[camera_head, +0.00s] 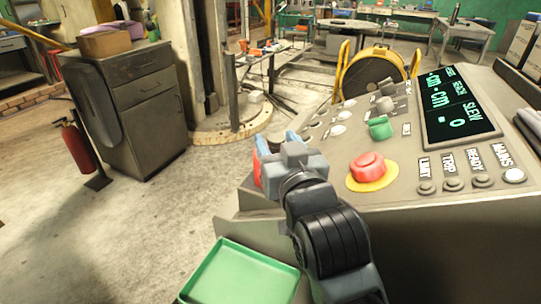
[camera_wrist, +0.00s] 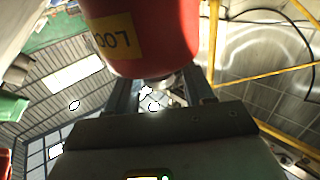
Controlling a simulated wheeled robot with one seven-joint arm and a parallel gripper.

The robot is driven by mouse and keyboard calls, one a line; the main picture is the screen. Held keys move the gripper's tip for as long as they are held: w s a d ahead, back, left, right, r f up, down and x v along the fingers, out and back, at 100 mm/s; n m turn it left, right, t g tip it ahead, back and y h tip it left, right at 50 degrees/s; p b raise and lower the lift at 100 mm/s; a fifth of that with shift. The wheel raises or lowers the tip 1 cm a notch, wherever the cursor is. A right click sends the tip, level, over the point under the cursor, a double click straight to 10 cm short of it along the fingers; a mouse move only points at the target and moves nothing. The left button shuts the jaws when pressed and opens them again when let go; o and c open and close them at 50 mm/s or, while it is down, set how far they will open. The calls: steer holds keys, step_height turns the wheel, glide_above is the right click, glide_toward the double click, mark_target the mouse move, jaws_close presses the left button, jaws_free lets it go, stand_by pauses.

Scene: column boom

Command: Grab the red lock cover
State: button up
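The red lock cover (camera_wrist: 155,38) fills the upper middle of the wrist view, very close, with a yellow label whose lettering is upside down. In the head view only a red strip of it (camera_head: 257,170) shows at the console's left edge, mostly hidden behind my gripper (camera_head: 277,139). My gripper's two blue-grey fingers stand apart. In the wrist view the cover overlaps the left finger, and the right finger runs along its right edge. I cannot tell whether either finger touches it.
The console (camera_head: 300,205) fills the right side, with a red mushroom button (camera_head: 368,167) on a yellow base, a green knob (camera_head: 380,128) and a display (camera_head: 458,105). A green tray (camera_head: 240,276) lies below left of my arm. A grey cabinet (camera_head: 140,100) and fire extinguisher (camera_head: 78,148) stand at left.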

jaws_close()
stand_by(0.3)
